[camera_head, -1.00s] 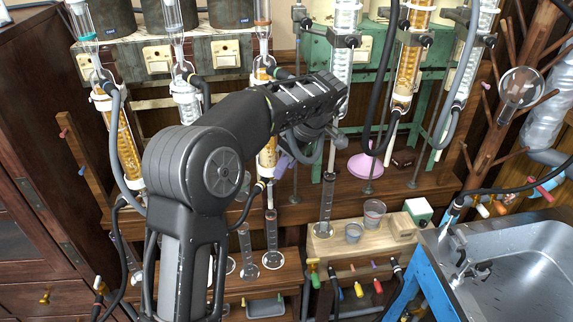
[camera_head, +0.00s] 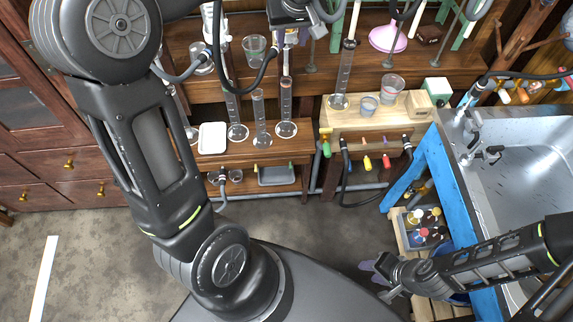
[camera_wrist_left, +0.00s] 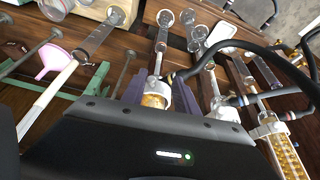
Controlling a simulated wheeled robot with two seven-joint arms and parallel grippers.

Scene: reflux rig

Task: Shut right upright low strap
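My left gripper (camera_head: 290,36) is at the top edge of the head view, partly cut off. In the left wrist view its two purple fingers (camera_wrist_left: 161,92) stand apart, one on each side of the lower end of a glass column with amber inside (camera_wrist_left: 154,101). A pale collar (camera_wrist_left: 158,86) shows there; I cannot tell whether it is the strap, or whether the fingers touch it. A second column with amber coils (camera_wrist_left: 287,155) stands to the right in that view. My right gripper (camera_head: 377,281) is low in the head view, empty, its fingers apart, far from the rig.
Measuring cylinders (camera_head: 262,118) stand on the low shelf below the rig. A pink funnel (camera_head: 388,36) is to the right. A dark hose (camera_wrist_left: 240,48) arches close to my left fingers. A steel sink (camera_head: 525,150) is at the right. The floor in front is clear.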

